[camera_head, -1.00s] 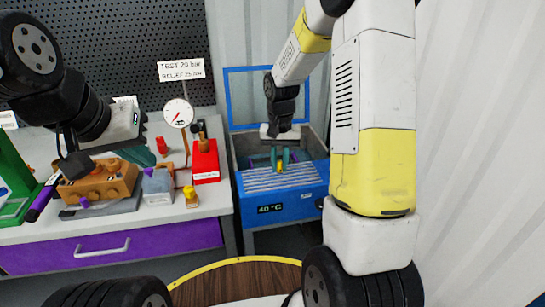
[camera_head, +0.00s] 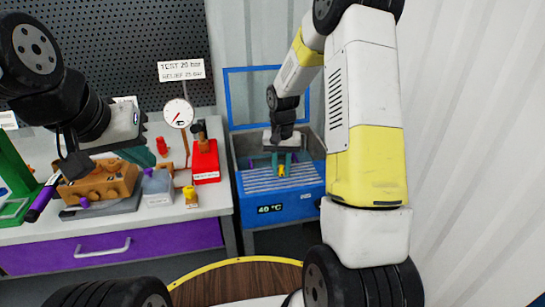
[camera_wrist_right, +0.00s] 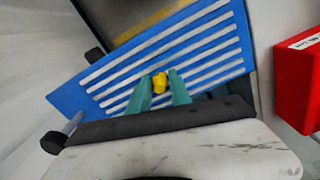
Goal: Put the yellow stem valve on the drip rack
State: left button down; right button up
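The yellow stem valve (camera_head: 281,170) is between the teal fingertips of my right gripper (camera_head: 281,160), over the drip rack. The right wrist view shows the yellow valve (camera_wrist_right: 160,82) at the fingertips (camera_wrist_right: 160,78), with the fingers close on both sides. The drip rack (camera_head: 262,184) is a slatted, striped top on a blue tank; its slats (camera_wrist_right: 210,62) lie below the valve. Whether the valve touches the slats is hard to see. My left gripper (camera_head: 140,157) is over the bench at the left; its finger gap is not clear.
Another small yellow part (camera_head: 190,196) stands near the bench's front right corner. A red block (camera_head: 206,165), a grey block (camera_head: 157,186) and an orange-brown pump body (camera_head: 98,183) are on the bench. A round gauge (camera_head: 178,113) stands behind. A blue frame (camera_head: 229,98) rises behind the tank.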

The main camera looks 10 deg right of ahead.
aim_at(281, 166)
jog(key=shift+o, duration=0.9)
jog(key=s+r+t, duration=0.1)
jog(key=s+r, duration=0.3)
jog(key=r, duration=1.4)
jog(key=s+a+r+n+t+y, duration=0.1)
jog(key=s+r+t, duration=0.1)
jog(key=s, duration=0.8)
jog(key=s+a+r+n+t+y, duration=0.1)
jog(key=s+r, duration=0.4)
jog(key=s, duration=0.5)
jog(key=shift+s+r+n+t, duration=0.15)
jog(key=shift+n+t, duration=0.45)
jog(key=shift+t, duration=0.5)
jog(key=shift+a, duration=0.1)
